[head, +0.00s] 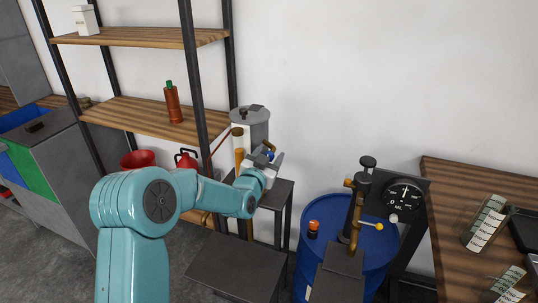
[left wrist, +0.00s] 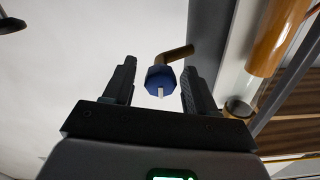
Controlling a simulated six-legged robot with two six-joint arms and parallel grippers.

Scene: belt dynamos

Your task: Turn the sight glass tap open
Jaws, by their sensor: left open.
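A blue faceted knob (left wrist: 160,79) with a pale pin sits on a bent brass stem (left wrist: 177,54) in the left wrist view. In the head view a bit of the blue knob (head: 269,155) shows at my gripper. My left gripper (head: 272,158) is open, with one finger on each side of the knob and gaps between. The amber sight glass (head: 239,160) stands upright beside a grey-topped tank (head: 250,117); an amber tube (left wrist: 278,35) also shows in the left wrist view. My gripper hides part of the tank's lower side. My right gripper is not in view.
A shelf rack (head: 155,118) with a red bottle (head: 172,104) stands at the left. A blue drum (head: 318,248) with a pump and a dial gauge (head: 404,196) stand at the right. A wooden bench (head: 445,200) is farther right. The wall behind is bare.

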